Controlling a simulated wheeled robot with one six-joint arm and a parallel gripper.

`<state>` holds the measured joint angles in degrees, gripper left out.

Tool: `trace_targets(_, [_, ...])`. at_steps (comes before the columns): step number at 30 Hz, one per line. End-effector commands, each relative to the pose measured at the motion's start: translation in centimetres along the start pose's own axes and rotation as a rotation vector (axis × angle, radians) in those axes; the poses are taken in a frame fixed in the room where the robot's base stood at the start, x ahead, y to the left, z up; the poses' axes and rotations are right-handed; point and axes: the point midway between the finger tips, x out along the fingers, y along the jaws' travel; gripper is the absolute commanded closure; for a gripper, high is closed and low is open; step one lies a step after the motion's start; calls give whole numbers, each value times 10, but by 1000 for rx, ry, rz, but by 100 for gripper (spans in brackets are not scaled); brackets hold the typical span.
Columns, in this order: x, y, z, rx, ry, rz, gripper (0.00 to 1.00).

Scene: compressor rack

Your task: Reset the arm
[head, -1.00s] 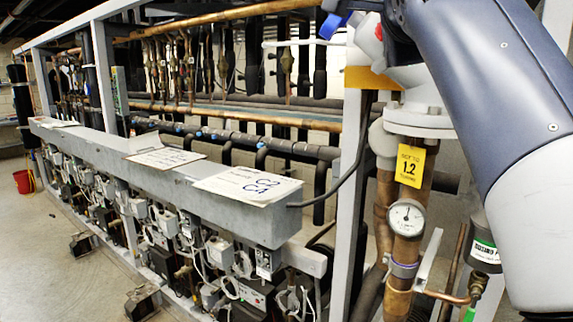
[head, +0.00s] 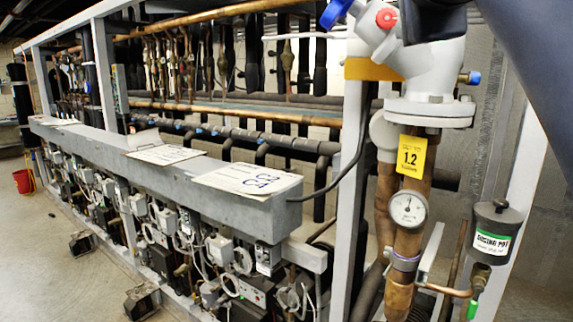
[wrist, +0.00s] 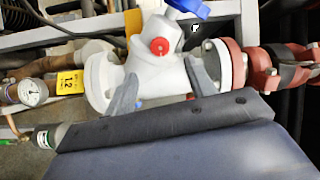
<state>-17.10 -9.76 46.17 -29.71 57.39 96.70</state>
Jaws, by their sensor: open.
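My gripper (wrist: 162,88) shows in the wrist view as two grey fingers spread apart, with nothing held between them. Behind the fingers is a white valve body (wrist: 160,72) with a red cap and a blue handle (wrist: 188,8). The same white valve (head: 438,62) stands at the upper right in the head view, with its red cap (head: 386,18) and blue handle (head: 335,13). I cannot tell the exact gap between fingers and valve.
Below the valve are a yellow 1.2 tag (head: 411,157), a round gauge (head: 407,210) and a grey pot (head: 494,232) on copper pipe. The long grey beam (head: 215,180) carries papers. Red flanges (wrist: 262,70) lie right of the valve in the wrist view. Open floor (head: 40,270) is at left.

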Motion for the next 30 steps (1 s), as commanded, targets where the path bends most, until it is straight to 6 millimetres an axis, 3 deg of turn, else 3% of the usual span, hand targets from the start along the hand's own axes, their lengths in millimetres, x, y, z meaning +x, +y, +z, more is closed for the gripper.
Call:
trace_targets(7, [-23, 0, 0, 1, 0, 0, 48])
trace_targets(17, [25, -2, -2, 0, 6, 4, 48])
trace_targets(26, [85, -2, -2, 1, 3, 3, 48])
trace_targets(30, [84, -2, -1, -105, 1, 0, 48])
